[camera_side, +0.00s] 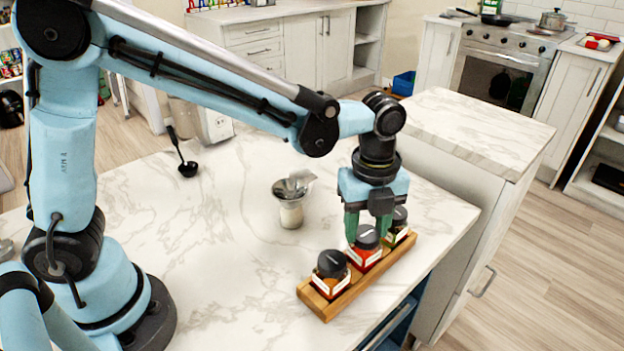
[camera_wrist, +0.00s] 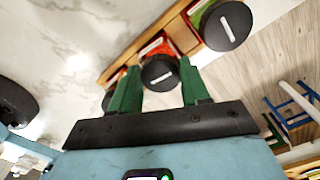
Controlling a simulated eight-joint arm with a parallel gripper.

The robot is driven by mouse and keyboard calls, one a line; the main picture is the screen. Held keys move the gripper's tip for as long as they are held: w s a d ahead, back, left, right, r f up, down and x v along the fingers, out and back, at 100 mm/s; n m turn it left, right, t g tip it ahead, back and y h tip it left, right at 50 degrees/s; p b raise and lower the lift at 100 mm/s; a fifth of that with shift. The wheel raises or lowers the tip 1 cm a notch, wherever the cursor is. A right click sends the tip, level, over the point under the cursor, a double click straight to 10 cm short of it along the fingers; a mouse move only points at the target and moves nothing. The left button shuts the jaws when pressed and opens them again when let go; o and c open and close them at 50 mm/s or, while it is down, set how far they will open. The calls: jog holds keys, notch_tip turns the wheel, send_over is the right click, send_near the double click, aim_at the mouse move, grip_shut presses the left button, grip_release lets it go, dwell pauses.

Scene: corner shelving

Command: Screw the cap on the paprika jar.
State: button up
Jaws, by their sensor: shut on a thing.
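A jar with red contents, fitting paprika, stands in the middle of the wooden rack; its red glass (camera_side: 362,262) shows below a white label I cannot read. Its dark round cap (camera_wrist: 160,73) has a light bar on top and sits over the jar's mouth; how far it is threaded I cannot tell. My gripper (camera_side: 368,230) points down over this jar, its green fingers on either side of the cap and shut on it. In the wrist view the cap lies between the fingertips of my gripper (camera_wrist: 158,78).
The wooden rack (camera_side: 330,308) also holds a capped jar (camera_side: 331,272) at the near end and another capped jar (camera_side: 399,226) at the far end, both close to my fingers. A metal canister (camera_side: 291,208) and a black ladle (camera_side: 186,162) are left on the marble counter (camera_side: 235,255).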

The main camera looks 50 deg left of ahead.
jog(key=o, duration=1.1)
jog(key=shift+o, duration=0.2)
